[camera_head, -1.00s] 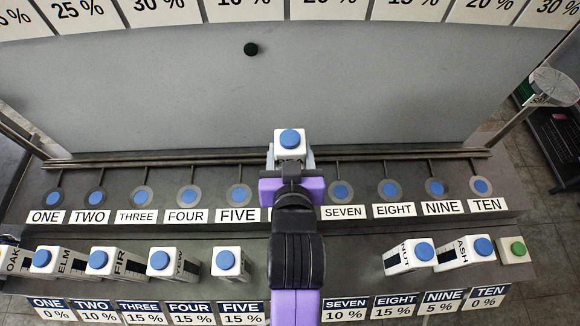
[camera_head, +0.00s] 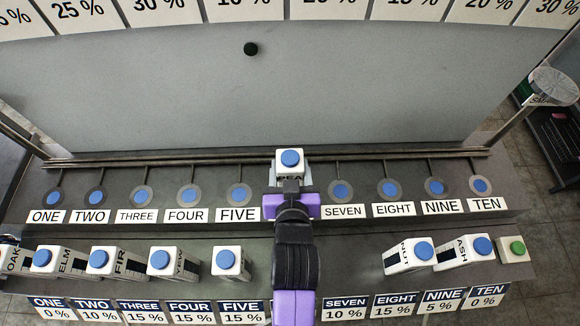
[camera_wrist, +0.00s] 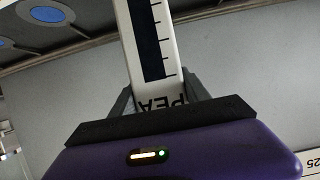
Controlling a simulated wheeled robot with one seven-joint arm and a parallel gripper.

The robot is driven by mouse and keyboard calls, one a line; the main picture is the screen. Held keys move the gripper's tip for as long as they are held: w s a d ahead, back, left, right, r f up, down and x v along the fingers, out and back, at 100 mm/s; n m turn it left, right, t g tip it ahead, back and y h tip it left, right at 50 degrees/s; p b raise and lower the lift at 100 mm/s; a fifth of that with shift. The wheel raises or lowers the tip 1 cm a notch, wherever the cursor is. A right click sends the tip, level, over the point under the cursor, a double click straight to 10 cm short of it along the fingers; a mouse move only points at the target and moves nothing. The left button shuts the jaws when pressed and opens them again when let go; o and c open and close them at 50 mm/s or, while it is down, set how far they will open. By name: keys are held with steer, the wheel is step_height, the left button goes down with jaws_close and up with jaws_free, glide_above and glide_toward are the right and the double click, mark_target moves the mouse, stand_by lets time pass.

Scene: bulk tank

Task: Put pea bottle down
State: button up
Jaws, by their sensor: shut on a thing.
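The pea bottle (camera_head: 290,162) is white with a blue cap and a PEA label. In the head view it stands up near the back rail, between the FIVE and SEVEN positions. My gripper (camera_head: 290,183) is shut on it from the front. In the wrist view the bottle (camera_wrist: 152,50) shows its dark scale strip, and the gripper's fingers (camera_wrist: 155,98) hold it at the PEA label. The bottle's base is hidden, so I cannot tell whether it touches anything.
Blue round spots stand behind labels ONE (camera_head: 47,216) to TEN (camera_head: 487,205). The front row holds several bottles, such as FIR (camera_head: 115,262), NUT (camera_head: 405,256) and ASH (camera_head: 463,251), and a green button (camera_head: 517,248).

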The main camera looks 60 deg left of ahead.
steer(key=o, duration=1.4)
steer(key=shift+r, duration=0.15)
steer(key=v, duration=1.2)
steer(key=shift+b, duration=0.4)
steer(key=shift+s, duration=0.1)
steer(key=w+d+f+m+t+h, duration=0.1)
steer(key=d+f+m+t+h, duration=0.15)
steer(key=d, duration=0.85)
steer(key=w+d+f+m+t+h, duration=0.1)
steer(key=w+d+m+t+h, duration=0.2)
steer(key=d, duration=0.8)
steer(key=s+d+r+m+t+h, duration=0.1)
steer(key=s+d+r+m+h, duration=0.2)
steer(key=s+d, duration=0.3)
steer(key=s+d+r+m+t+h, duration=0.2)
steer(key=s+d+r+m+h, duration=0.1)
steer(key=d, duration=0.9)
steer(key=s+r+m, duration=0.1)
steer(key=s, duration=0.1)
steer(key=shift+s+d+r, duration=0.15)
steer(key=shift+s, duration=0.25)
